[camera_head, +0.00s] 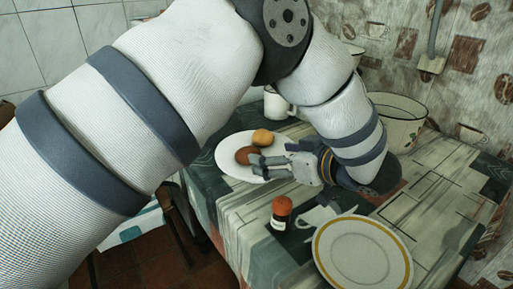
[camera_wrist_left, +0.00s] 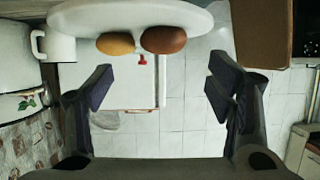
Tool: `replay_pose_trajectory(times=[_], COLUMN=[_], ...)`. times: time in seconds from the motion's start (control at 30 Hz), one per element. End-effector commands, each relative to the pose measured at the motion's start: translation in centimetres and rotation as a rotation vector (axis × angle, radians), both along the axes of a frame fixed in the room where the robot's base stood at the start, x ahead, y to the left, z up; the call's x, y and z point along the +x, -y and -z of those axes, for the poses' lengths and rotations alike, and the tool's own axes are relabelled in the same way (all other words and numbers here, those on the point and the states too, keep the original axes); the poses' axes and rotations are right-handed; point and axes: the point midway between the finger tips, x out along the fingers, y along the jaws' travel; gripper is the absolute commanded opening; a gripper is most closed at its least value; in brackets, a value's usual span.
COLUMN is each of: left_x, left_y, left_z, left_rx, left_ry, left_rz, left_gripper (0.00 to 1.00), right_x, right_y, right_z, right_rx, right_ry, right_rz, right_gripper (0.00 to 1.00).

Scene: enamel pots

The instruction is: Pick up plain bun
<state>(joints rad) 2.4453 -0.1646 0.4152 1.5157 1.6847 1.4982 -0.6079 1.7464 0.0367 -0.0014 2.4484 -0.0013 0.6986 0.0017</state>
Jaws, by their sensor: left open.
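A white plate (camera_head: 228,158) on the table holds two round buns. One is a golden bun (camera_head: 262,137); the other is a darker brown bun (camera_head: 247,155). I cannot tell for sure which one is the plain bun. My left gripper (camera_head: 257,166) is open and empty, low at the plate's near right edge, with its fingers pointing toward the brown bun. In the left wrist view the golden bun (camera_wrist_left: 115,43) and brown bun (camera_wrist_left: 163,40) appear upside down on the plate (camera_wrist_left: 130,15), beyond the spread fingers (camera_wrist_left: 157,90). Contact is not visible.
A white mug (camera_head: 276,103) stands behind the plate. A pot (camera_head: 402,118) stands at the back right. The table's left edge is close to the bun plate.

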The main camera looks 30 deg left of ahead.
Motion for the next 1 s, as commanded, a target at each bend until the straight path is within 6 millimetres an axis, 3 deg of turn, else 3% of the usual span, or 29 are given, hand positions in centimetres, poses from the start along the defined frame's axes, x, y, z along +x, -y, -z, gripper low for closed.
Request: replay_pose_trajectory(times=[0.43,0.73,0.9,1.0], left_x=[1.9,2.2,2.2,2.2], left_y=[-7.0,-7.8,-7.8,-7.8], left_z=[3.0,3.5,3.5,3.6], left_rx=[0.0,-0.001,-0.002,-0.004], left_ry=[0.0,0.0,-0.001,-0.001], left_rz=[-0.001,0.002,0.002,0.002], left_gripper=[0.74,0.74,0.42,0.38], right_x=[0.2,0.1,0.1,0.1], right_y=[0.0,0.0,0.0,0.0], right_z=[-0.1,0.0,0.0,0.0], right_rx=[0.0,0.0,0.0,0.0], right_ry=[0.005,0.004,0.003,0.003], right_rz=[0.0,0.0,0.0,0.0], right_gripper=[0.4,0.4,0.4,0.4])
